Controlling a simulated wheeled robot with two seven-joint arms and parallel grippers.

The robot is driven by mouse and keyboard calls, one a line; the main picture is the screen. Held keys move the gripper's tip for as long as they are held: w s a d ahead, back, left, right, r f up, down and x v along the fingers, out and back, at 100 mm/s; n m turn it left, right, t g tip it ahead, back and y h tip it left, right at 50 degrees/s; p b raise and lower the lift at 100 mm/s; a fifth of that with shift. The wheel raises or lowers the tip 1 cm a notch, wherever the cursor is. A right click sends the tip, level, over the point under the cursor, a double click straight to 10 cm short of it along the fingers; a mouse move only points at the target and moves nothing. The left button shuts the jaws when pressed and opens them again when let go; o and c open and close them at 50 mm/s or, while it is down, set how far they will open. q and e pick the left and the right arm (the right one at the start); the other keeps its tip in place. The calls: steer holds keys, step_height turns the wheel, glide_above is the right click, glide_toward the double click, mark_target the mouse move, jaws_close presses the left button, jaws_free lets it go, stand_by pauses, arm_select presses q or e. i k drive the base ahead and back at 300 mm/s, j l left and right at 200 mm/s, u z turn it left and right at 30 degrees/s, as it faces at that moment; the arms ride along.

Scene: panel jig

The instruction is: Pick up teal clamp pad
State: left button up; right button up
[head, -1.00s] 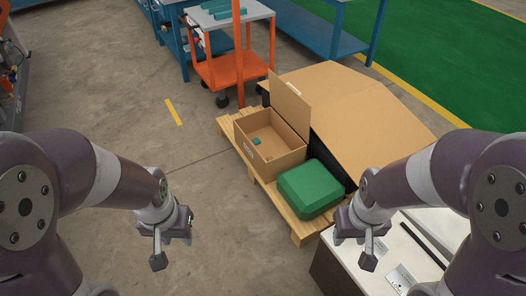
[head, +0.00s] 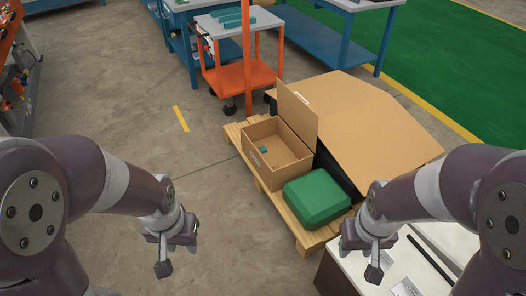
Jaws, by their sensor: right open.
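A small teal piece (head: 264,149), which looks like the teal clamp pad, lies inside the open cardboard box (head: 284,165) on the pallet. It is too small to make out its shape. My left gripper (head: 166,256) hangs over the bare floor, left of the pallet and well apart from the box; its finger gap is not clear. My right gripper (head: 373,259) is open and empty, above the white-topped surface at lower right. Neither gripper touches the teal piece.
A green case (head: 317,198) sits beside the box on the wooden pallet (head: 296,228). A large cardboard sheet (head: 370,115) lies behind them. An orange cart (head: 248,82) with teal bars (head: 232,20) stands beyond. A white-topped surface (head: 450,240) is at lower right.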

mark_target(262, 149)
steer(key=i+j+z, duration=0.1)
steer(key=z, duration=0.8)
steer(key=i+j+z, duration=0.15)
steer(key=j, duration=0.2)
steer(key=i+j+z, duration=0.35)
steer(key=j, duration=0.4)
steer(key=i+j+z, duration=0.15)
steer(key=j, duration=0.25)
steer(key=i+j+z, duration=0.2)
steer(key=j, duration=0.25)
steer(key=j+z, duration=0.15)
steer(key=j, duration=0.25)
steer(key=i+j, duration=0.1)
steer(key=j, duration=0.55)
steer(key=i+j, duration=0.15)
steer(key=j, duration=0.5)
steer(key=i+j, duration=0.1)
steer(key=j, duration=0.5)
steer(key=i+j+z, duration=0.1)
steer(key=j, duration=0.55)
steer(key=i+j, duration=0.1)
steer(key=j, duration=0.55)
